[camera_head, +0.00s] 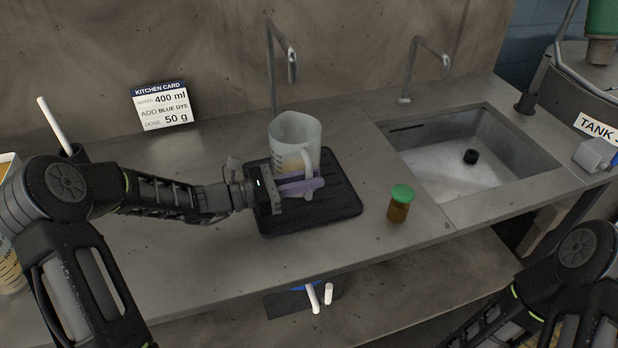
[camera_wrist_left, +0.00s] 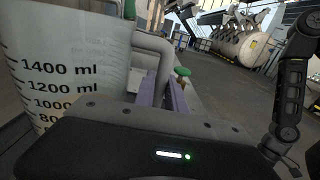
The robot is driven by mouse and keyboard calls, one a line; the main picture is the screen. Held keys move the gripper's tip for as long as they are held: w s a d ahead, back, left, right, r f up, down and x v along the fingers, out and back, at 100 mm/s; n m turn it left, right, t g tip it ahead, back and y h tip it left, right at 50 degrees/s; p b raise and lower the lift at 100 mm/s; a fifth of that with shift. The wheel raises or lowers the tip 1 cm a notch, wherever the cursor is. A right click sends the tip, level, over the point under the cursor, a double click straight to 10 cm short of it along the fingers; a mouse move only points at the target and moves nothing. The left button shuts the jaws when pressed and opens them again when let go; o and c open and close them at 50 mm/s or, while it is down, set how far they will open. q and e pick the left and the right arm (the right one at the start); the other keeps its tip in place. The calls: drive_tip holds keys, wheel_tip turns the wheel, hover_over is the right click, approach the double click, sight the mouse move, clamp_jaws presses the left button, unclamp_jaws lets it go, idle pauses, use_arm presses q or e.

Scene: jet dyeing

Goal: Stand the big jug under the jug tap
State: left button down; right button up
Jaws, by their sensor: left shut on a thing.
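The big jug (camera_head: 293,138), translucent with a handle on its right side, stands upright on or just above the black drip mat (camera_head: 335,205). My left gripper (camera_head: 300,186) is shut on the jug's handle. In the left wrist view the jug (camera_wrist_left: 68,60) shows a printed scale up to 1400 ml, and the purple finger pads (camera_wrist_left: 165,95) are at the handle. The jug tap (camera_head: 283,45) rises behind the jug, with its spout end above the jug's mouth. My right gripper is outside the view; only part of that arm shows at bottom right.
A small brown jar with a green lid (camera_head: 400,203) stands right of the mat. A sink (camera_head: 465,150) with a second tap (camera_head: 425,60) and a black plug lies farther right. A kitchen card (camera_head: 162,106) leans on the wall. Another jug (camera_head: 8,235) stands at far left.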

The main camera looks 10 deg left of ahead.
use_arm(q)
drive_tip(key=shift+f, duration=0.1)
drive_tip(key=c, duration=1.4)
unclamp_jaws()
drive_tip(key=shift+s+a, duration=0.1)
drive_tip(key=b+v, duration=0.2)
drive_tip(key=v, duration=0.9)
drive_tip(key=shift+s+a, duration=0.25)
drive_tip(key=shift+a, duration=0.05)
